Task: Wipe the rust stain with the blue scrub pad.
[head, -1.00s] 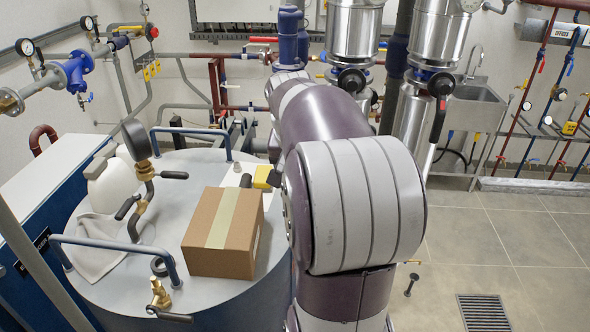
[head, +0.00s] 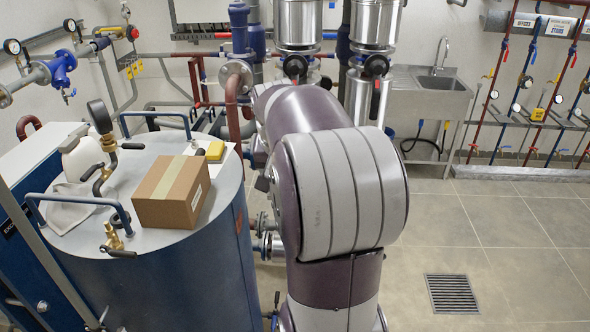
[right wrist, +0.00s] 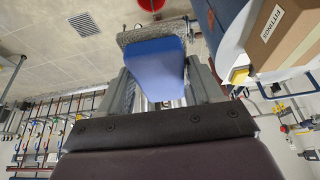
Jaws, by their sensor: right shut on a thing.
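The blue scrub pad (right wrist: 157,68) shows in the right wrist view, between the fingers of my right gripper (right wrist: 160,80). The gripper is shut on it and holds it with its broad blue face toward the camera. In the head view, my large purple and grey right arm fills the middle, and its gripper and the pad are hidden. I cannot make out the rust stain in either view. My left gripper is not in view.
A blue tank with a grey top (head: 185,232) stands at left, carrying a cardboard box (head: 172,192), a yellow block (head: 215,151), a gauge (head: 100,117) and a white cloth (head: 68,210). Pipes and a sink (head: 430,95) line the back. The right floor, with a drain grate (head: 451,294), is clear.

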